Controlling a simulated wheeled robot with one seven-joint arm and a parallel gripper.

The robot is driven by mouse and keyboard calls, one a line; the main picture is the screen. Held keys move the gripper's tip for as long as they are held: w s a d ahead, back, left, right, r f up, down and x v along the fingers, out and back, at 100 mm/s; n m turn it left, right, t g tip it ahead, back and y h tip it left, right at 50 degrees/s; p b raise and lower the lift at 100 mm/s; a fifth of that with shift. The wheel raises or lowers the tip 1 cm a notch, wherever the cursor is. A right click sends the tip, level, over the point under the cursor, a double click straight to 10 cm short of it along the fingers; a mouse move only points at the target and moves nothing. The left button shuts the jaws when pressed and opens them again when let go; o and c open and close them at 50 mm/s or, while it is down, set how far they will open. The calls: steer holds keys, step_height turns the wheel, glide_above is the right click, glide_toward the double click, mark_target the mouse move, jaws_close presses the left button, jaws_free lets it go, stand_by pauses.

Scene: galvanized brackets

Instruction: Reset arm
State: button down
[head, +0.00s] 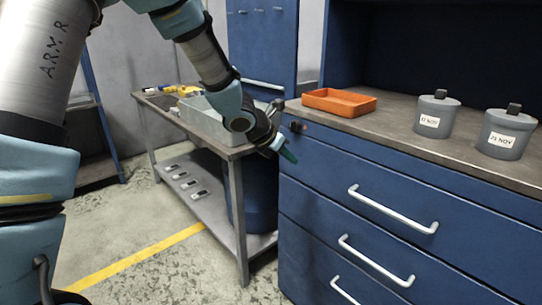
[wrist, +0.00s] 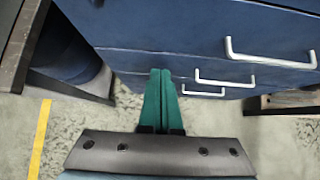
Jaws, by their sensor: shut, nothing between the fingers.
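My gripper (head: 284,151) is at the front left corner of the blue drawer cabinet (head: 355,200), just below its worktop. In the wrist view, the two green fingers of my gripper (wrist: 160,72) are together with nothing between them. They point toward the cabinet's drawer fronts (wrist: 165,30); I cannot tell whether they touch. My arm (head: 205,50) reaches in from the upper left, bent down to the gripper.
An orange tray (head: 340,107) and two grey lidded canisters (head: 437,117) (head: 505,138) stand on the worktop (head: 400,136). A side table (head: 240,165) at left holds a grey bin (head: 198,117). Drawer handles (head: 392,210) stick out. The floor (head: 150,215) in front is clear.

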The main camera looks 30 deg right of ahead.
steer(key=w+a+m+y, duration=0.15)
steer(key=a+m, duration=0.45)
steer(key=a, duration=0.6)
steer(key=w+a+m+y, duration=0.15)
steer(key=a+m, duration=0.45)
steer(key=a, duration=0.6)
steer(key=s+a+m+y, duration=0.2)
steer(key=s+a+m, duration=0.1)
steer(key=a, duration=0.8)
steer(key=s+a+m+y, duration=0.3)
steer(key=a+m, duration=0.3)
steer(key=a, duration=0.5)
steer(key=shift+a+y, duration=0.3)
